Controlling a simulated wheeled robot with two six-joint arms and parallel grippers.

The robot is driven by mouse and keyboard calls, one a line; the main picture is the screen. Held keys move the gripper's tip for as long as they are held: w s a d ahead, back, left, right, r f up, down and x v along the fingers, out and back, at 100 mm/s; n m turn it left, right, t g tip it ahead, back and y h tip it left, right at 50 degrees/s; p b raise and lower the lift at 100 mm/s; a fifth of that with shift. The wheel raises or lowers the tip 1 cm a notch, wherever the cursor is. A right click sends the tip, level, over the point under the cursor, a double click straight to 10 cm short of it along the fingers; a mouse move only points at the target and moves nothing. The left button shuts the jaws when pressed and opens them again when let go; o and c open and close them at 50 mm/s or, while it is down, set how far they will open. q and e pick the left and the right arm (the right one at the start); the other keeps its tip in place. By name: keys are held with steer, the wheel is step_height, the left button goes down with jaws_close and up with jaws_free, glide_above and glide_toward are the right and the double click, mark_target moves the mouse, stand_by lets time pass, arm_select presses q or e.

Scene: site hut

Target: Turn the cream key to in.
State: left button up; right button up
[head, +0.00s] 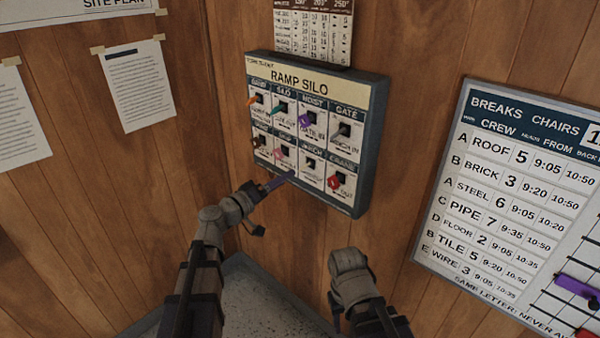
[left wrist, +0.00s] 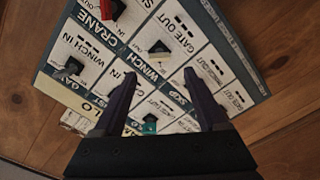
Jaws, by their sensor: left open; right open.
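The key panel (head: 366,150), headed RAMP SILO, hangs on the wooden wall with two rows of coloured keys. The cream key (head: 309,164) is in the lower row under the WINCH label, left of the red key. It also shows in the left wrist view (left wrist: 160,50), just beyond the fingertips; its exact setting is too small to tell. My left gripper (head: 286,178) is open, just below the panel's lower row. Its two dark fingers (left wrist: 160,76) are apart with nothing held between them. My right gripper (head: 349,262) is open and empty, lower down, away from the panel.
The red key (head: 333,182) and pink key (head: 280,153) flank the cream key closely. A breaks board (head: 464,91) hangs at the right. A number chart (head: 313,28) is above the panel. Papers (head: 137,84) are on the left wall. Wall below the panel is bare.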

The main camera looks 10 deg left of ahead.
mark_target(300, 169)
arm_select(q)
steer(key=shift+x, duration=3.9)
jaws_close()
